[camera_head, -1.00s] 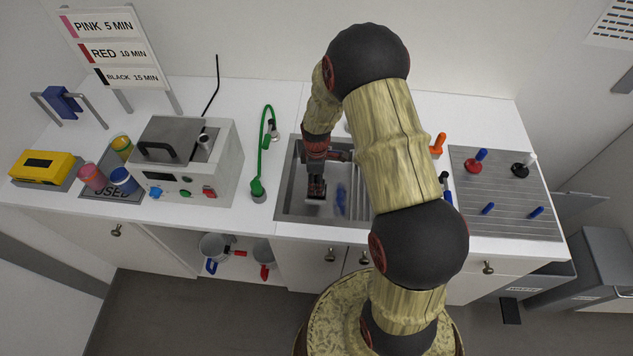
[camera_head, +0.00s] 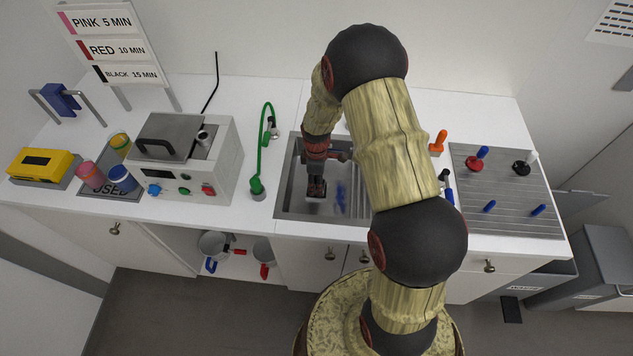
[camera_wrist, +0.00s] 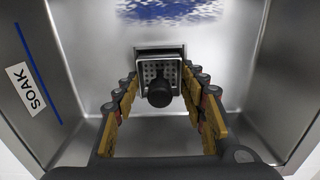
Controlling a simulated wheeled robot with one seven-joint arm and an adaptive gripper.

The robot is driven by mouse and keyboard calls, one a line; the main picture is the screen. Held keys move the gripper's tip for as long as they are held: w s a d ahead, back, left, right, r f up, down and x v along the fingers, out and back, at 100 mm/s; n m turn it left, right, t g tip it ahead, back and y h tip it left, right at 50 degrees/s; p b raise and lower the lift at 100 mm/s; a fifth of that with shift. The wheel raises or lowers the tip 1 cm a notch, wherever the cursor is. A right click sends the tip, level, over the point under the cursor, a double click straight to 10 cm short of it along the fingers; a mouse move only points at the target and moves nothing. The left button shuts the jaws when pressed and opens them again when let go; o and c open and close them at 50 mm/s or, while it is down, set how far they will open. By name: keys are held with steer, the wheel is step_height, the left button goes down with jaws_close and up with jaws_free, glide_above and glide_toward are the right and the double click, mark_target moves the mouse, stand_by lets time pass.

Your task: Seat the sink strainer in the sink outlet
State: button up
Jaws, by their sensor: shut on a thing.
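The sink strainer (camera_wrist: 160,73) is a square metal plate with small holes and a black knob, in the middle of the wrist view. My gripper (camera_wrist: 161,80) is shut on it, with one finger at each side. A square-rimmed outlet (camera_wrist: 160,48) shows just behind the strainer's far edge; the strainer hides most of it. I cannot tell whether the plate is inside the rim or slightly above it. In the head view my gripper (camera_head: 316,188) reaches down into the left part of the steel sink (camera_head: 296,206); the strainer is too small to make out there.
Sink walls stand close on both sides; the left one bears a SOAK label (camera_wrist: 25,88) and a blue line. A green hose tap (camera_head: 258,186) stands left of the sink. A drainboard (camera_head: 515,215) with several small tools lies to the right.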

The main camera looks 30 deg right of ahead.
steer(key=shift+f+b, duration=0.3)
steer(key=shift+f, duration=0.2)
steer(key=o, duration=1.4)
steer(key=shift+c, duration=0.2)
step_height(320, 180, up, 12)
steer(key=shift+f, duration=0.1)
